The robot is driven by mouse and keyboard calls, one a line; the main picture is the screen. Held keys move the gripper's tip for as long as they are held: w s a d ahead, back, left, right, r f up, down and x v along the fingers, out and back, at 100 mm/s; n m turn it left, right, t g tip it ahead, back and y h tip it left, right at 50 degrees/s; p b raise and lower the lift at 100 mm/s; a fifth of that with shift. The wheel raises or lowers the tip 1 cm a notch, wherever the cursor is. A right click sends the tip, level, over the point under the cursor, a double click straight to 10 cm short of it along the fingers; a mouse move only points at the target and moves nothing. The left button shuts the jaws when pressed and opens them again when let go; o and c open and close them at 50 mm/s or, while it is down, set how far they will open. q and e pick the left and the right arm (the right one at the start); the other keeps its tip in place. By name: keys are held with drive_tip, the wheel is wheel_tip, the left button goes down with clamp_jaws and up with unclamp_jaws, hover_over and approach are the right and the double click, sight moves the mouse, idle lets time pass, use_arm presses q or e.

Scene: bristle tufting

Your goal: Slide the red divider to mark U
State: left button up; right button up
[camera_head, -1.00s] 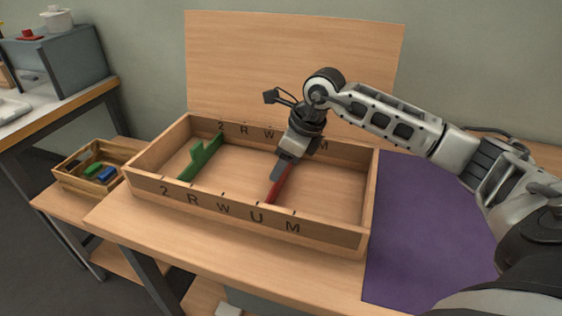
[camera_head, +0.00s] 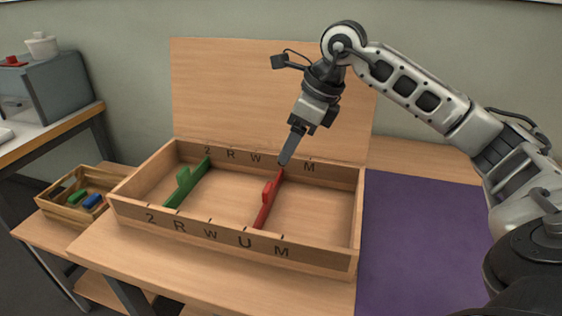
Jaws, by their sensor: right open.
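A shallow wooden box (camera_head: 330,254) stands on the table, with marks 2, R, W, U and M on its front and back walls. The red divider (camera_head: 264,207) spans the box from front to back, its front end close to the U mark (camera_head: 245,242). Its raised tab is in plain view. A green divider (camera_head: 184,186) spans the box further left, between the 2 and R marks. My right gripper (camera_head: 287,159) is open and empty above the back part of the red divider, apart from its tab. It hides the U on the back wall. My left gripper is not in view.
A small wooden crate (camera_head: 57,212) with green and blue blocks stands at the left. A purple mat (camera_head: 410,235) lies right of the box, and a wooden panel (camera_head: 230,85) stands behind it. The box floor right of the red divider is clear.

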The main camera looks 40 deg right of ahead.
drive_tip(key=shift+v, duration=1.55)
